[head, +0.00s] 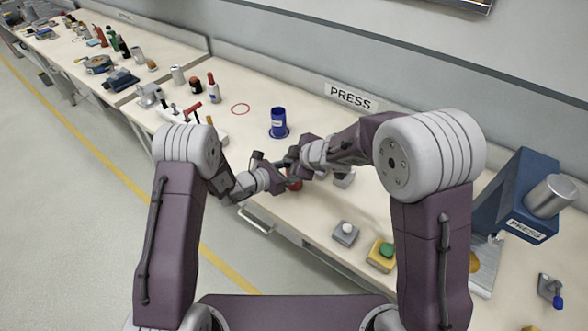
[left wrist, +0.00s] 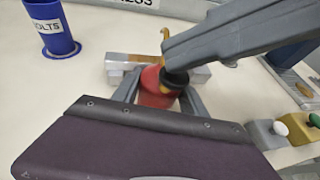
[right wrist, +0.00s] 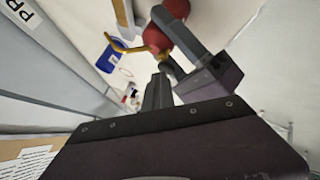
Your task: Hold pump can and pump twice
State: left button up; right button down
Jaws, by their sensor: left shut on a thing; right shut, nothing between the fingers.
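The red pump can (head: 295,184) is mostly hidden by my grippers in the head view. In the left wrist view its red body (left wrist: 153,88) stands between the fingers of my left gripper (left wrist: 158,95), which is shut on it. A brass spout (left wrist: 164,46) and a dark round top show above the body. My right gripper (left wrist: 172,72) is shut and empty, with its tips right at the dark top; contact is hard to judge. In the right wrist view, the can (right wrist: 160,38) and spout (right wrist: 118,45) show beyond my right gripper (right wrist: 162,72).
A grey metal block (left wrist: 125,66) is just behind the can. Grey and yellow button boxes (head: 381,255) and a blue press (head: 525,195) stand to the right. A red ring mark (head: 240,109) lies to the left.

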jog(key=shift+r, duration=3)
pick_arm(q)
jog(key=o, duration=1.6)
jog(key=shift+a, duration=0.1)
jog(key=v, duration=1.2)
